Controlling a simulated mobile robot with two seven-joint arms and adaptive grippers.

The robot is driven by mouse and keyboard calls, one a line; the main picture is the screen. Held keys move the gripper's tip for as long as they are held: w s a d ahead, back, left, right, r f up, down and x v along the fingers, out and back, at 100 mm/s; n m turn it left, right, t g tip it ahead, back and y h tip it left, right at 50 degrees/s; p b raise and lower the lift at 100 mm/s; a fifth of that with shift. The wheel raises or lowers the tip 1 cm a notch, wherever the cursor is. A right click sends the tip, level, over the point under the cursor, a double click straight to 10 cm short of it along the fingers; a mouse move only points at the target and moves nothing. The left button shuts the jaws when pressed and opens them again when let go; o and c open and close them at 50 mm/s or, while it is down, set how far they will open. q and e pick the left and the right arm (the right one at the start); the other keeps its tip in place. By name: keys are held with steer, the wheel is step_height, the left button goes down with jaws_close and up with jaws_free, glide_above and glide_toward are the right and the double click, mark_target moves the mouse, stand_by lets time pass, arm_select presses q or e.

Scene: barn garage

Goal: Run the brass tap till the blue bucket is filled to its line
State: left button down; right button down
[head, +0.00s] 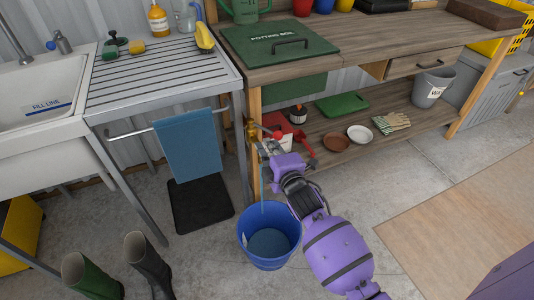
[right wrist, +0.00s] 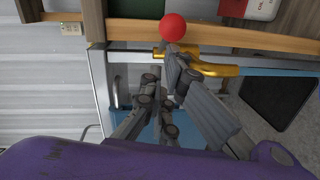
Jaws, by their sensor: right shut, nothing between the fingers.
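The brass tap (head: 251,131) is at the front left post of the wooden bench; it also shows in the right wrist view (right wrist: 208,67). Its lever ends in a red ball knob (head: 278,134), close by the fingertips in the right wrist view (right wrist: 172,27). A thin stream of water (head: 263,190) falls from the tap into the blue bucket (head: 285,258) on the floor. Water stands in the bucket; I cannot make out a fill line. My right gripper (head: 265,147) is shut and empty, beside the tap and its lever. My left gripper is out of view.
A sink (head: 30,150) and slatted drainer (head: 160,75) stand at the left, with a blue towel (head: 190,145) on the rail. Rubber boots (head: 148,262) stand left of the bucket. The lower bench shelf (head: 420,118) holds pots and dishes.

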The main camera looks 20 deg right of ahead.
steer(key=shift+w+d+f, duration=0.1)
steer(key=shift+w+d, duration=0.1)
steer(key=shift+w+d+p, duration=0.35)
steer(key=shift+d, duration=0.2)
steer(key=shift+s, duration=0.1)
